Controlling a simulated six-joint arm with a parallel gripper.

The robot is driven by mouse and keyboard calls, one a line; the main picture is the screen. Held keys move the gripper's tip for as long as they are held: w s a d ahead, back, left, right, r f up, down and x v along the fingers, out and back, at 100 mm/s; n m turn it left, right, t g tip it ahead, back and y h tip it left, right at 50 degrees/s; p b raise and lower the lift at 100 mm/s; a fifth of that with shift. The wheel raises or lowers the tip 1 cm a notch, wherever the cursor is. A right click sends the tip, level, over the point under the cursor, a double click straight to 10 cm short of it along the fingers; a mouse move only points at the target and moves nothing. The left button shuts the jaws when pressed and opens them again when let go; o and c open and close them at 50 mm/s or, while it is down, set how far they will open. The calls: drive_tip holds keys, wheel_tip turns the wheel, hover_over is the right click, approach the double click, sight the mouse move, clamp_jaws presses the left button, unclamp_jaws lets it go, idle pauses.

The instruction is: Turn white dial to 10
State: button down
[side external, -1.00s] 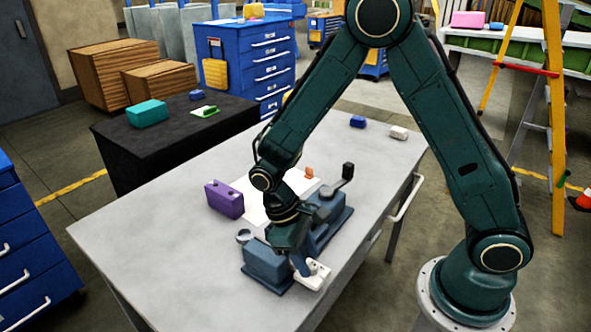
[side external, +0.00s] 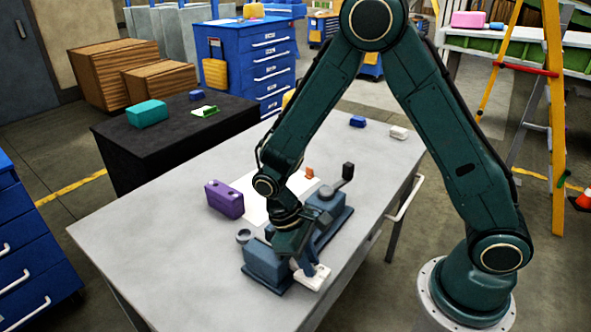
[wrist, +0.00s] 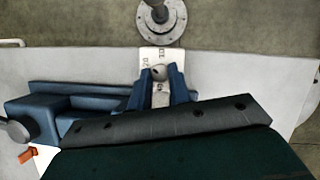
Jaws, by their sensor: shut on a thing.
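The white dial's plate (side external: 316,278) sits at the front end of the blue-grey jig (side external: 268,265), near the table's right edge. In the wrist view the white plate (wrist: 150,55) carries printed numbers, with a 20 and what looks like a 10 at its far end. My gripper (side external: 303,270) points down over the plate. In the wrist view its two blue fingers (wrist: 160,80) are shut on the dial's knob (wrist: 158,73), which shows as a small rounded grey part between them. The dial's pointer and exact setting are hidden by the fingers.
A crank with a dark knob (side external: 348,170) rises from the jig's far end. A purple block (side external: 224,199) stands left of a white sheet (side external: 256,205). An orange piece (side external: 309,173) lies by the jig. The table's left front (side external: 160,250) is clear.

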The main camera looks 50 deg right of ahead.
drive_tip(key=m, duration=0.1)
drive_tip(key=m+y, duration=0.1)
drive_tip(key=m, duration=0.1)
drive_tip(key=m+y, duration=0.1)
drive_tip(key=m, duration=0.1)
drive_tip(key=shift+d, duration=0.3)
drive_tip(key=m+y, duration=0.1)
drive_tip(key=m, duration=0.2)
drive_tip(key=m+t+y, duration=0.1)
drive_tip(key=m, duration=0.2)
drive_tip(key=shift+d+m, duration=0.2)
drive_tip(key=shift+m, duration=0.2)
drive_tip(key=c, duration=1.3)
unclamp_jaws()
drive_tip(key=shift+s, duration=0.1)
drive_tip(key=shift+r, duration=0.15)
drive_tip(key=v, duration=1.3)
drive_tip(key=shift+d+r, duration=0.2)
drive_tip(key=shift+d, duration=0.15)
drive_tip(key=shift+s, duration=0.1)
